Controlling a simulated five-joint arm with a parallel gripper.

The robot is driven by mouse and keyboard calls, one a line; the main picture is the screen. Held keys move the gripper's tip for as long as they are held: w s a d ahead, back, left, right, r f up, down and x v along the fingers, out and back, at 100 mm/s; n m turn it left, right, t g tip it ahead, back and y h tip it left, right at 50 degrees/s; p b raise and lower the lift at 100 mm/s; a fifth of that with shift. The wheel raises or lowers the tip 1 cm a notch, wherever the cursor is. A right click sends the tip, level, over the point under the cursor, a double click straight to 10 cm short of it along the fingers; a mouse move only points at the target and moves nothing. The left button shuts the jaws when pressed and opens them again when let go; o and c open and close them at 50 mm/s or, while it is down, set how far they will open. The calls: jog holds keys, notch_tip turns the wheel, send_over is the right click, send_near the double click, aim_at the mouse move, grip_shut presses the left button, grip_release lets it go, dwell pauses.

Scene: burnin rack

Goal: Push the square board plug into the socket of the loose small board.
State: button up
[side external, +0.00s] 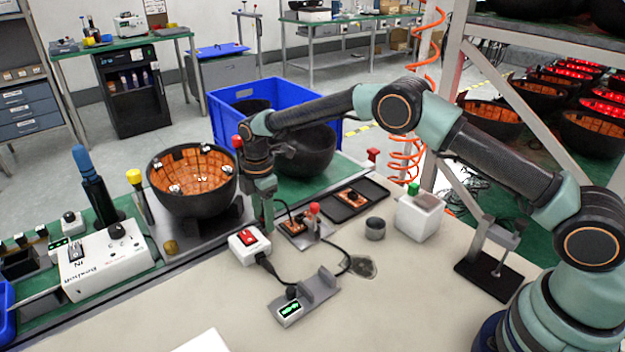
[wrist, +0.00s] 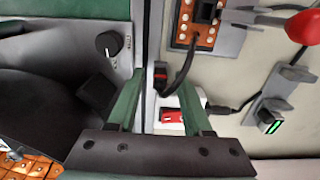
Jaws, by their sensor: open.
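A small orange-brown board with pale pads (wrist: 184,32) lies in a grey fixture at the top of the wrist view; in the side view the board (side external: 291,226) is just right of my gripper. A dark square plug (wrist: 206,11) is over the board, with a black cable curving down from it. I cannot tell how deeply it sits in the socket. My gripper (side external: 268,226) points down beside the board. In the wrist view its two green fingers (wrist: 160,92) are apart, with nothing clearly held between them.
A white box with a red switch (side external: 249,242) stands close below my gripper. A red-knobbed clamp (side external: 313,209) rises beside the board. A grey stand with a green display (side external: 291,309), a black tray (side external: 374,190) and a board-lined bowl (side external: 190,207) are nearby. The front bench is mostly clear.

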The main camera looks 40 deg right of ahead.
dwell(0.3)
grip_shut()
dwell(1.2)
jog(key=shift+r, duration=3)
